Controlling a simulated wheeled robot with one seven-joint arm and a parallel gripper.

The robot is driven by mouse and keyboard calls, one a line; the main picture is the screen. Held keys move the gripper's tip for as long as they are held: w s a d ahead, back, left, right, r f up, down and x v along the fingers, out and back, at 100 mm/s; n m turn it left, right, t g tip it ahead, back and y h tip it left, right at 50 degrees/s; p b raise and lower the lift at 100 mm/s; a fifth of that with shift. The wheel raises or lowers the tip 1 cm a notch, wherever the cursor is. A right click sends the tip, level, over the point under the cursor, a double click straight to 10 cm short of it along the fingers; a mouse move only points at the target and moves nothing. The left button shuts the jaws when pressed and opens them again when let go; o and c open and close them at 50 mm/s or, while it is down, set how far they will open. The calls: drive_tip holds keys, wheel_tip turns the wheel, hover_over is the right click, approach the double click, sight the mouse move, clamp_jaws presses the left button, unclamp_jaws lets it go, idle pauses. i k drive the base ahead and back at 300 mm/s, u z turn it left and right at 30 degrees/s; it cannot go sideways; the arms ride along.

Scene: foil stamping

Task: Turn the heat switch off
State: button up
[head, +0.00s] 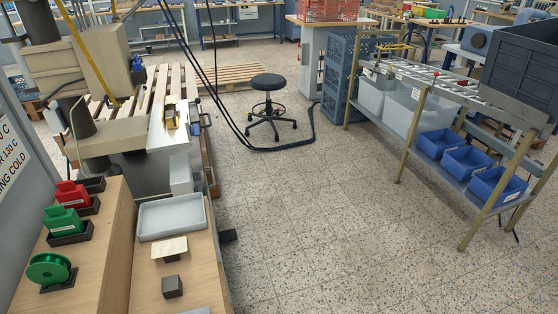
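I cannot make out a heat switch in this view. The foil stamping press (100,75) stands at the upper left, a beige and grey machine with a yellow lever and black cables. A grey panel (25,190) at the left edge carries a partly cut-off sign with the readable parts "130 C" and "COLD". My gripper is not in view.
A wooden bench at left holds a red block (70,195), a green block (65,221), a green spool (48,268), a grey tray (172,217) and a dark block (172,287). A stool (268,83) and rack (440,95) stand beyond. The central floor is clear.

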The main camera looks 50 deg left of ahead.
sight(199, 188)
drive_tip(key=i, duration=1.25)
drive_tip(key=u, duration=2.85)
drive_tip(key=i, duration=1.15)
drive_tip(key=u, duration=0.15)
